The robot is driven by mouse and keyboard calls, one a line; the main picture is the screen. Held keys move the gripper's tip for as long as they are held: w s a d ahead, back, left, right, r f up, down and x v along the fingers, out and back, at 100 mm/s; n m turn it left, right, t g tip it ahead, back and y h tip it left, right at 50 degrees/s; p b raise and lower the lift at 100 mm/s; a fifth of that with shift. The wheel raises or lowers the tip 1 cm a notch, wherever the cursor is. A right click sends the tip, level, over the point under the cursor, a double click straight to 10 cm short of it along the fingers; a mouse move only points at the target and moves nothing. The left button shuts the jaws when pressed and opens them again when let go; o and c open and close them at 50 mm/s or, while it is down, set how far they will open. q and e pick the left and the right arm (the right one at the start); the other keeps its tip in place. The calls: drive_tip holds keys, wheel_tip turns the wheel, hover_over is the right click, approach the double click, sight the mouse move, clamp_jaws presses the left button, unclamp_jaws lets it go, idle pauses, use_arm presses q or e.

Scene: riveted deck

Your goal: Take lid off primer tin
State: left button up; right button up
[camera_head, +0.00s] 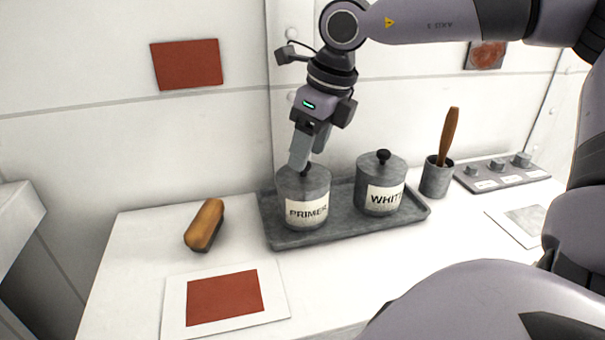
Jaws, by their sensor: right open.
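The primer tin (304,214) is a grey cylinder with a white PRIMER label, standing upright at the left of a grey tray (283,242). Its lid (288,181) sits on top, with a dark knob partly hidden by my gripper. My right gripper (300,165) points down with its fingertips at the knob, just above the lid. Its jaws are open, and I cannot tell whether they touch the knob. My left gripper is not in view.
A tin labelled WHITE (381,183) with a black knob stands right of the primer tin on the tray. A grey cup (436,179) holds a wooden-handled tool. A brush (205,223) and a red-painted card (225,298) lie on the white table. The wall is close behind.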

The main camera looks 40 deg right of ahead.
drive_tip(key=shift+x, duration=1.25)
clamp_jaws()
drive_tip(key=shift+w+r, duration=0.1)
drive_tip(key=shift+r, duration=0.05)
